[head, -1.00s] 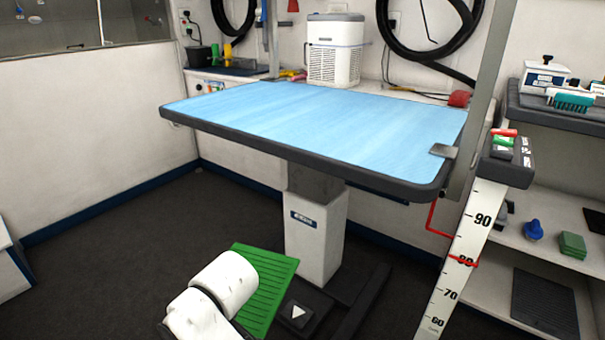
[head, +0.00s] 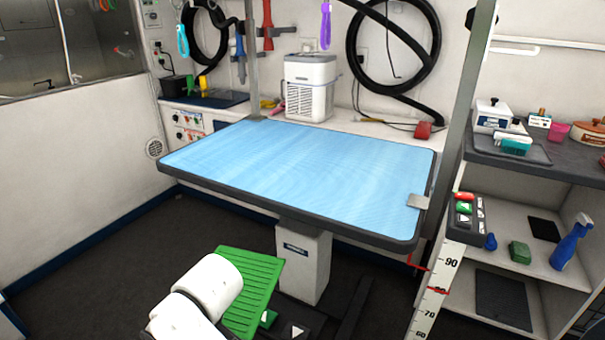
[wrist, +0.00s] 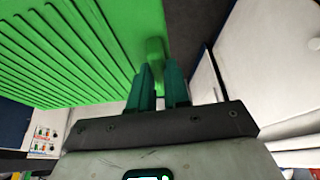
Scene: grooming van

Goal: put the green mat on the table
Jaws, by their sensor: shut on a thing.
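The green mat (head: 254,290) is ribbed and hangs in front of my arm in the head view, lower than the table top. It fills the upper left of the wrist view (wrist: 75,45). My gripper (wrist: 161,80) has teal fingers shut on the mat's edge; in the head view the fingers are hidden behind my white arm. The table (head: 300,175) has a bare light-blue top with a dark rim and stands beyond the mat on a white column.
A metal post with a clamp (head: 418,201) rises at the table's right edge. A white bin-like unit (head: 309,88) stands behind the table. Dark floor lies open at the left.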

